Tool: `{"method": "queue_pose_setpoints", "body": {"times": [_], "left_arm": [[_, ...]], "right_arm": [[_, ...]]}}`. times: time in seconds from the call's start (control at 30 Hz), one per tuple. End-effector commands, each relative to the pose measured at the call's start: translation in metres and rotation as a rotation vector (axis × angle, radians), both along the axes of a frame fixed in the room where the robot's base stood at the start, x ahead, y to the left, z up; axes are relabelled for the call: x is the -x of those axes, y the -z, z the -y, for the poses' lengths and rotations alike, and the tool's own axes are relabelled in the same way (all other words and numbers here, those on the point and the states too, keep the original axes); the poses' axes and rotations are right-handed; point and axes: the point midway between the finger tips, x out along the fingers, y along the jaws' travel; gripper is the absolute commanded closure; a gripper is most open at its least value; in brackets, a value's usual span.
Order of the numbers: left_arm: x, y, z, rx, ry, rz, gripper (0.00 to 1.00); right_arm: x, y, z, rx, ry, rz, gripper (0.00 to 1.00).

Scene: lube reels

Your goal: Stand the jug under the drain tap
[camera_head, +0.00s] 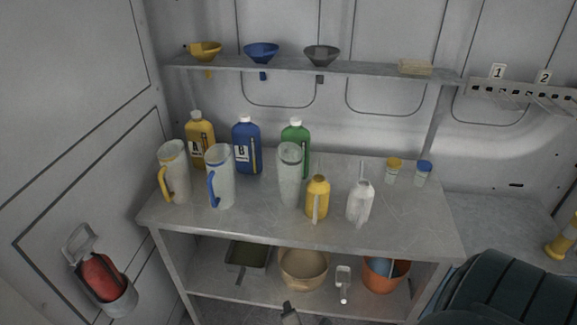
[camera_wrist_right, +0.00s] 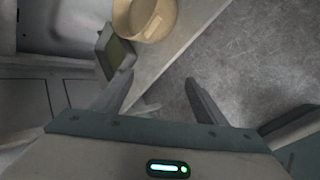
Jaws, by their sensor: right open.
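Three tall translucent jugs stand upright on the workbench: one with a yellow handle (camera_head: 175,172), one with a blue handle (camera_head: 221,177) and a greyish one (camera_head: 289,175). I cannot tell which is the task's jug, and I cannot make out a drain tap. My right gripper shows in the right wrist view (camera_wrist_right: 160,92), its two fingers spread with nothing between them. Its fingertips seem to show at the bottom edge of the head view (camera_head: 307,314), low in front of the lower shelf and well apart from the jugs. My left gripper is out of view.
The workbench (camera_head: 400,228) also bears yellow, blue and green bottles, a yellow can (camera_head: 318,198) and a white container (camera_head: 360,202). A tan basin (camera_head: 303,268) (camera_wrist_right: 157,17) and orange bucket (camera_head: 386,275) sit below. A large dark green object (camera_head: 500,290) fills the lower right.

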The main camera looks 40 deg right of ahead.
Motion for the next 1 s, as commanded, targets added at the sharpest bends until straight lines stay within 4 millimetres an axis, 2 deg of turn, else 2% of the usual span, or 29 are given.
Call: {"method": "queue_pose_setpoints", "body": {"times": [0.03,0.2,0.3,0.4,0.5,0.7,0.83,1.0], "left_arm": [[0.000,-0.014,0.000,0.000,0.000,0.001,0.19],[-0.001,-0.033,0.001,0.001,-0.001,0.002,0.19],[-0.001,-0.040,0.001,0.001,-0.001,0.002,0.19],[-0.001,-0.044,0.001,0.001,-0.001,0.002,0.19],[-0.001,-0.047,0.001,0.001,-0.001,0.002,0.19],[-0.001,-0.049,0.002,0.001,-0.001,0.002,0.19],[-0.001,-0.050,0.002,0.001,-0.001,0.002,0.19],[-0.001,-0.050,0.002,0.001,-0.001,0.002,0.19]], "right_arm": [[-0.018,-0.050,0.009,0.079,-0.028,0.031,0.34],[-0.054,-0.173,0.039,0.347,-0.094,0.085,0.34],[-0.068,-0.232,0.054,0.517,-0.128,0.093,0.34],[-0.082,-0.277,0.066,0.695,-0.172,0.078,0.34],[-0.096,-0.312,0.075,0.875,-0.225,0.044,0.34],[-0.124,-0.358,0.082,1.205,-0.326,-0.058,0.34],[-0.133,-0.370,0.082,1.318,-0.361,-0.104,0.34],[-0.135,-0.373,0.082,1.350,-0.370,-0.117,0.34]]}}
